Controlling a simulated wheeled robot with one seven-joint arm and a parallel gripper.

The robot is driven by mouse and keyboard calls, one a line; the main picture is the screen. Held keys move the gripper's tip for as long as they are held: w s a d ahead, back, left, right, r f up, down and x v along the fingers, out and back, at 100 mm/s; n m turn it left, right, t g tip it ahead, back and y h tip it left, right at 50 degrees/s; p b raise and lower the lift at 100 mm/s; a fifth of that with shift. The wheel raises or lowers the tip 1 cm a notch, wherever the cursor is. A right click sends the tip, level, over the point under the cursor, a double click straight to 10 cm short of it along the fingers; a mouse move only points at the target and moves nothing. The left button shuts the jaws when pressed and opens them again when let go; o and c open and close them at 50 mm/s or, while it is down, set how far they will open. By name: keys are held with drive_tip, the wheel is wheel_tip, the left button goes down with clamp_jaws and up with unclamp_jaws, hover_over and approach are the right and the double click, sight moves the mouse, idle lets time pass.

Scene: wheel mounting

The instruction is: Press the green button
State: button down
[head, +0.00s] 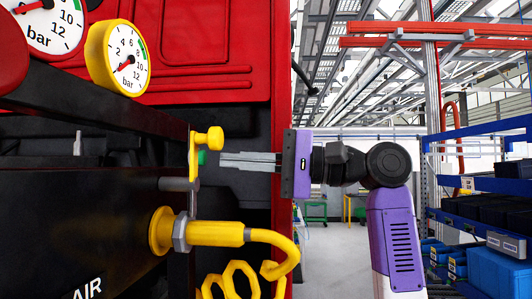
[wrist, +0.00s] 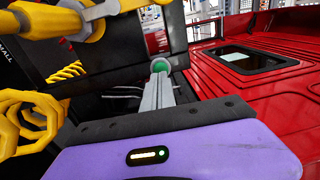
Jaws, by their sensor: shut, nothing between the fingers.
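The green button (head: 202,157) sits on the side of a yellow bracket on the black panel, in the left half of the head view. My gripper (head: 222,158) points left at it, with its closed grey fingertips just to the right of the button. In the wrist view the green button (wrist: 160,66) shows right at the far end of my shut fingers (wrist: 159,80). The tips are very close to it; I cannot tell whether they touch. Nothing is held between the fingers.
A yellow knob (head: 209,139) stands just above the button. Below are a yellow air fitting (head: 215,234) and coiled yellow hose (head: 240,275). Pressure gauges (head: 125,60) are at upper left. A red machine body (head: 200,45) lies behind. Blue shelves (head: 480,185) stand far right.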

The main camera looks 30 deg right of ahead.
sight(202, 158)
drive_tip(key=shift+p+x, duration=0.3)
drive_tip(key=shift+x, duration=1)
drive_tip(key=shift+a, duration=0.1)
